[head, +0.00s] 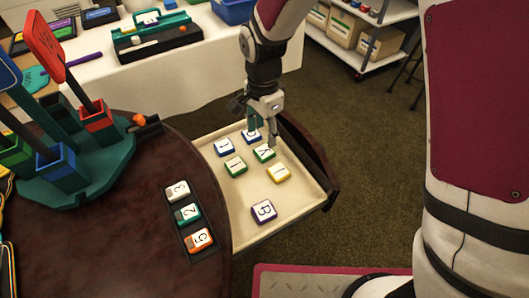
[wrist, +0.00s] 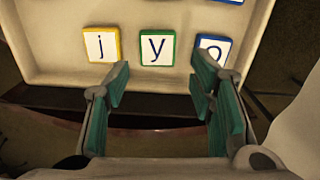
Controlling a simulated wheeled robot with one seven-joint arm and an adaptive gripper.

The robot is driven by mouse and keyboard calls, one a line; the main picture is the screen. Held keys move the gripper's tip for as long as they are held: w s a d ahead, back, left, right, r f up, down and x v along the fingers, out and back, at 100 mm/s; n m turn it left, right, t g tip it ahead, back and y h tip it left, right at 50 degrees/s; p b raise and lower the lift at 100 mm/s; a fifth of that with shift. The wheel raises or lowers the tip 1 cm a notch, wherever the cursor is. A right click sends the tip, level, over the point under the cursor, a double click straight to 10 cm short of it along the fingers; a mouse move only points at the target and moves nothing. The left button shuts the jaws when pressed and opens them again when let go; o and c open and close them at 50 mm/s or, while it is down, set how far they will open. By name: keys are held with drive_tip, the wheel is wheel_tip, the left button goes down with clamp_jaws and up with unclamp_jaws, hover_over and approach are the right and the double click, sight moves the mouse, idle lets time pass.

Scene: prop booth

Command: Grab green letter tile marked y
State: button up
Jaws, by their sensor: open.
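The green-edged letter tile marked y (head: 264,153) lies flat in the open cream drawer (head: 235,222). In the wrist view the green tile (wrist: 157,48) shows its y clearly, between a yellow-edged j tile (wrist: 101,45) and a blue-edged tile (wrist: 212,46). My gripper (head: 262,137) hangs over the far part of the drawer, close to the green y tile. In the wrist view its two teal-padded fingers (wrist: 160,78) are spread wide with nothing between them. The y tile lies beyond the fingertips, roughly centred between them.
Another green-edged tile (head: 236,165), a blue tile (head: 225,146) and a purple tile (head: 263,211) also lie in the drawer. Its raised walls surround them. A dark rack of number tiles (head: 208,255) and a teal stand (head: 90,180) occupy the round table (head: 140,215).

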sight(265, 151)
drive_tip(key=shift+s+d+f+b, duration=0.1)
drive_tip(key=shift+f+b, duration=0.5)
drive_tip(key=shift+f, duration=1.2)
drive_tip(key=shift+s+d+f+b, duration=0.1)
drive_tip(key=shift+f+b, duration=0.5)
drive_tip(key=shift+f, duration=1.15)
drive_tip(key=shift+r, duration=0.1)
drive_tip(key=c, duration=0.7)
